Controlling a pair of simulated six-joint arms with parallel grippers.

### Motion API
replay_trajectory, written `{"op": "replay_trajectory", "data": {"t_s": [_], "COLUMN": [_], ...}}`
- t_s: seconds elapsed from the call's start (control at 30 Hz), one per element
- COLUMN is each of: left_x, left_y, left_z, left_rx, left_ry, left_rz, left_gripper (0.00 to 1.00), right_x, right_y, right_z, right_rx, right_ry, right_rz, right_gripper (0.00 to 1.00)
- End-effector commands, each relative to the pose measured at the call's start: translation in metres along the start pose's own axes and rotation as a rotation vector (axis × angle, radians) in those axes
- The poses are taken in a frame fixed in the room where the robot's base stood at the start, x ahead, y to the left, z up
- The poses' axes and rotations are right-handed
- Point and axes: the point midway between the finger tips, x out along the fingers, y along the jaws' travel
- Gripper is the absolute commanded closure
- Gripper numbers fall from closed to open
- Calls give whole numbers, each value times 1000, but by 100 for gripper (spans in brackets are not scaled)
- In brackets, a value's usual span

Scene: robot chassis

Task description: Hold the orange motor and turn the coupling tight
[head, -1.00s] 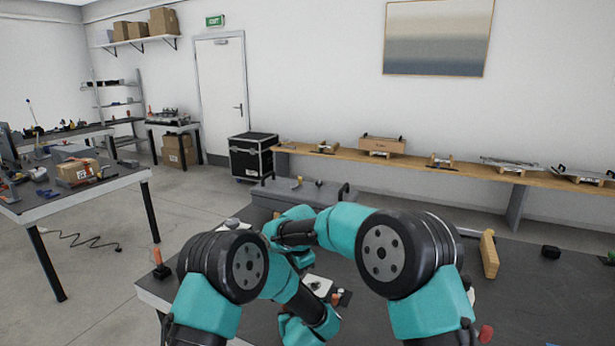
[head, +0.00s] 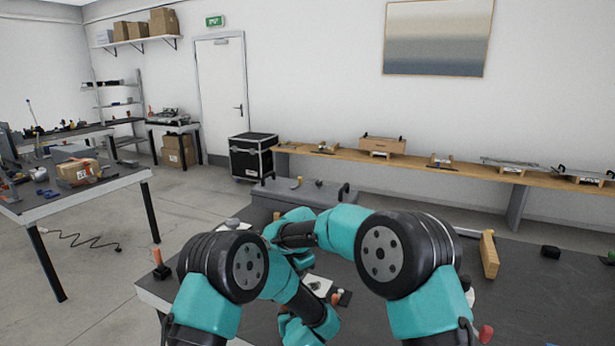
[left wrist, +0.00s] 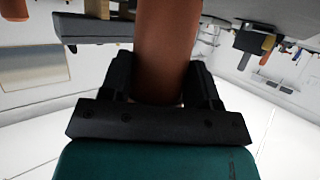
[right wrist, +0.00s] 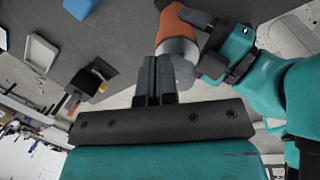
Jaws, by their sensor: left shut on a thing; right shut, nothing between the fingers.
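The orange motor (left wrist: 166,45) fills the middle of the left wrist view. My left gripper (left wrist: 162,88) is shut on it, one black finger on each side. In the right wrist view the motor (right wrist: 172,22) shows at the top, with a pale grey cylindrical part (right wrist: 181,52), which looks like the coupling, at its near end. My right gripper (right wrist: 157,78) is shut and empty, its fingertips close beside this grey part; I cannot tell if they touch. In the head view my arms hide the motor and coupling.
A dark workbench (head: 400,255) lies beneath my arms. A grey box (head: 320,195) stands at its back and a wooden block (head: 489,255) to the right. A white tray (right wrist: 41,52) and a blue piece (right wrist: 80,7) show in the right wrist view. The bench's right side has free room.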

Motion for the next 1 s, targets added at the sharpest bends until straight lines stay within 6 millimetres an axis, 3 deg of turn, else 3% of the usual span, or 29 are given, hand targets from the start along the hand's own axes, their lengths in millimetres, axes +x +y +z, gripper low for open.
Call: {"op": "replay_trajectory", "data": {"t_s": [0.03,1.0], "left_x": [-1,2], "left_y": [1,-2], "left_z": [-4,-8], "left_rx": [-5,-13], "left_ry": [8,15], "left_rz": [0,-5], "left_gripper": [91,90], "right_x": [14,14], "right_y": [-8,-28], "right_z": [-2,1], "right_rx": [-1,-1], "right_ry": [7,8], "right_rz": [-30,-35], "right_gripper": [100,100]}}
